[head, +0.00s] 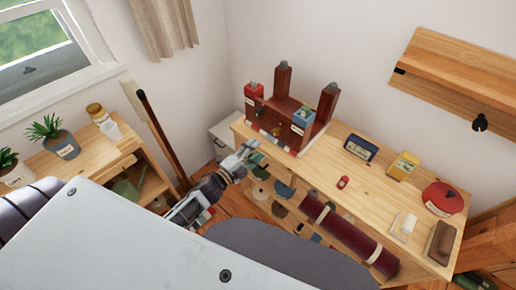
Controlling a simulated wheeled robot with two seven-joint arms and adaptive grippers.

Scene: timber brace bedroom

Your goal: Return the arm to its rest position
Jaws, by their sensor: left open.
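My left gripper (251,153) is in the middle of the head view, at the left end of the wooden table (324,168). Its fingers are apart and I see nothing held between them. In the picture it overlaps the table's near left corner; I cannot tell whether it touches. My left arm's wrist (207,192) runs down and left from it, partly hidden by my own body. My right gripper is not in view.
A dark red wooden stand (287,134) with upright posts is just beyond the gripper. The table also carries a dark clock (360,148), a yellow box (403,166) and a red round tin (442,199). A shelf with potted plants (62,145) stands left.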

